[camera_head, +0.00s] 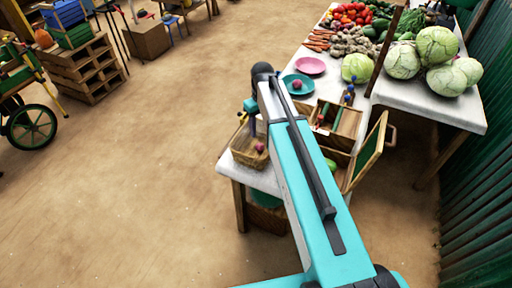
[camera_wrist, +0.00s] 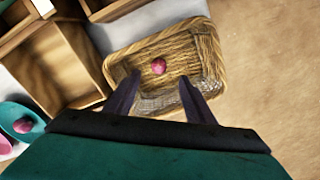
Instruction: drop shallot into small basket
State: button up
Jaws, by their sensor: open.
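The small wicker basket (camera_head: 240,157) stands at the near left end of the white table; in the wrist view its rim (camera_wrist: 208,55) lies below and ahead of my gripper. A pink-red shallot (camera_wrist: 158,66) shows inside the basket, apart from both fingers; it also shows in the head view (camera_head: 259,147). My gripper (camera_wrist: 158,88) is open and empty over the basket's near side. In the head view, my arm partly hides it. Another pink-red round item (camera_head: 297,84) is on the teal plate (camera_head: 287,80).
A wooden divided box (camera_head: 346,122) with an upright framed board (camera_head: 369,151) stands right of my arm. A pink plate (camera_head: 311,65), cabbages (camera_head: 437,45) and other vegetables lie farther back.

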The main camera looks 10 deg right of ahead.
notch_tip(320, 180, up, 11)
jog(key=b, duration=0.2)
jog(key=shift+r, duration=0.2)
dwell(0.4)
jog(key=shift+s, duration=0.1)
dwell(0.7)
